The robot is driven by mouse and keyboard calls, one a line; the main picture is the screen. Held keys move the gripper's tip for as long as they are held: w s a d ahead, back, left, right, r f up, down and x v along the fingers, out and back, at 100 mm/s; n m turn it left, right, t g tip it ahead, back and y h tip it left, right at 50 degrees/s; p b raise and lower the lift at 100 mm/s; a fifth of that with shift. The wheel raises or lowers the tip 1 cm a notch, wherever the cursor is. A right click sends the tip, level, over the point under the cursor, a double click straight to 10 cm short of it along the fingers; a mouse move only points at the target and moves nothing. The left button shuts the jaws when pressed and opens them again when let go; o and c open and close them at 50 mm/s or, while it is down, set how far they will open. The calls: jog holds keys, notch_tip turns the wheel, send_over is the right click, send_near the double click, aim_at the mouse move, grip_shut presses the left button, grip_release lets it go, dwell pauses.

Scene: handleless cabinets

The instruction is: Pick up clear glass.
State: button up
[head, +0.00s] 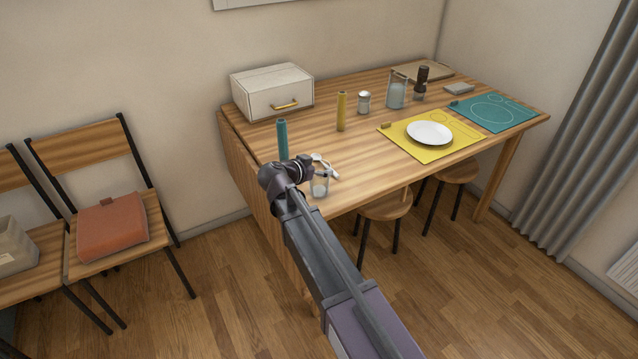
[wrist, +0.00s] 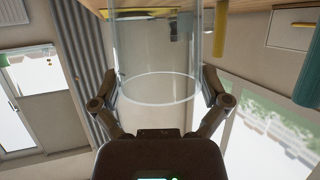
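The clear glass (head: 319,186) stands upright near the front left edge of the wooden table, partly hidden by my arm in the head view. In the wrist view the glass (wrist: 158,60) fills the space between my fingers, with its round rim close to the camera and its far end cut off at the top. My gripper (wrist: 161,77) has its fingers spread wide, one on each side of the glass near the rim. Only thin gaps, if any, show between fingers and glass. In the head view my gripper (head: 316,172) is beside the glass, its fingers partly hidden.
A yellow bottle (head: 342,111), a shaker (head: 364,102) and a jug (head: 397,91) stand farther back. A white plate (head: 430,133) lies on a yellow mat (head: 402,144).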

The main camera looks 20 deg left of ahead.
jog(key=c, duration=0.7)
jog(key=shift+o, duration=0.2)
jog(key=shift+r, duration=0.15)
jog(key=s+d+r+p, duration=0.2)
jog(key=s+d, duration=0.1)
jog(key=s, duration=0.4)
jog(key=s+d+r+p, duration=0.2)
jog(key=s+d+p, duration=0.1)
jog(key=s, duration=0.4)
jog(key=shift+s+d+r, duration=0.15)
jog(key=shift+s+r, duration=0.2)
jog(key=shift+r, duration=0.05)
